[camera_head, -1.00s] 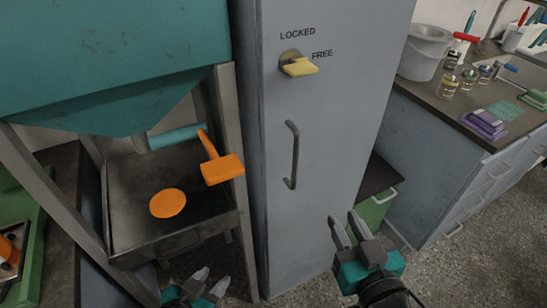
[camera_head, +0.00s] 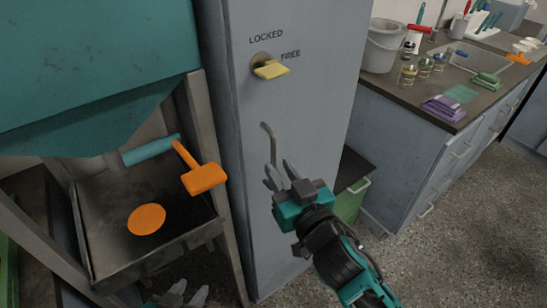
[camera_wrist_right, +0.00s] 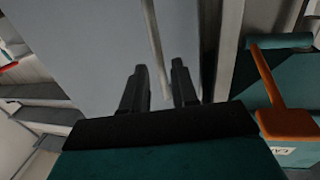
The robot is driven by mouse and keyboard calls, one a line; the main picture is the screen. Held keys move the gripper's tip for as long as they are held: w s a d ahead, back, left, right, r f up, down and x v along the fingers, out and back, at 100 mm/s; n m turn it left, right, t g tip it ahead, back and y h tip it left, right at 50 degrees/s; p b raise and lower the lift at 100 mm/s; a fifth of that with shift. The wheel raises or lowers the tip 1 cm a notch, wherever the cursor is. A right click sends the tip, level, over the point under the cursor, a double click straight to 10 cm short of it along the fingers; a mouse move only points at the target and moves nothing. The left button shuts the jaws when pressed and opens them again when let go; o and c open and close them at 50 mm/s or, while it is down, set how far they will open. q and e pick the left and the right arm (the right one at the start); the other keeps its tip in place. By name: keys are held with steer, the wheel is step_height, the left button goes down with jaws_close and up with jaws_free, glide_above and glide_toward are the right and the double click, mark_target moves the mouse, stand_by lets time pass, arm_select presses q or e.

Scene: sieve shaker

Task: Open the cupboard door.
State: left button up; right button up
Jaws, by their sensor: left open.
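The tall grey cupboard door (camera_head: 325,110) looks shut in the head view. Its yellow latch knob (camera_head: 271,71) points right, just below the word FREE; LOCKED is printed above it. The vertical bar handle (camera_head: 267,133) is below the knob, its lower part hidden by my right gripper (camera_head: 281,176). In the right wrist view, the handle (camera_wrist_right: 156,45) runs down between the two open fingers (camera_wrist_right: 158,88); I cannot tell whether they touch it. My left gripper (camera_head: 182,294) is open, low at the bottom edge, left of the cupboard and away from the handle.
Left of the cupboard stands a teal machine (camera_head: 95,70) on a metal frame, with an orange-handled lever (camera_head: 205,178) and an orange disc (camera_head: 147,219). On the right is a counter (camera_head: 395,95) with a bucket (camera_head: 382,46) and jars. The floor (camera_head: 440,250) at front right is clear.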

mark_target(274, 162)
steer(key=shift+x, duration=2.05)
jaws_close()
